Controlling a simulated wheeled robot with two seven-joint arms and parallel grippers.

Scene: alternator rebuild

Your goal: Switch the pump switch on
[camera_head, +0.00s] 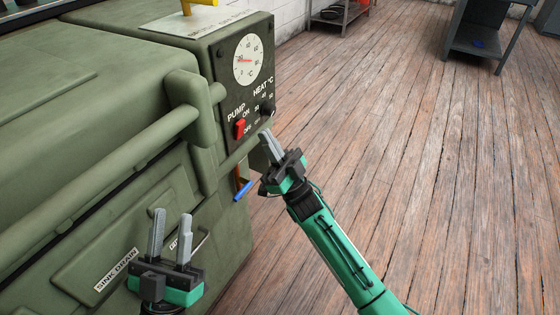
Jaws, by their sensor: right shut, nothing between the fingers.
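The red pump switch (240,128) is a rocker on the dark control panel (224,80) at the end of the green machine. It sits between the ON and OFF labels; which way it is tilted I cannot tell. My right gripper (268,138) comes in from the lower right, with its fingers together and empty. Its tips are just right of and slightly below the switch, near the heat knob, and appear apart from the switch. My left gripper (171,236) is at the lower left in front of the machine, fingers upright and apart, with nothing between them.
The heat knob (267,107) is right of the switch, under a round temperature dial (247,58). A thick green handle bar (110,180) crosses the machine's front. A blue-handled lever (243,190) hangs below the panel. Wooden floor (430,130) at right is clear.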

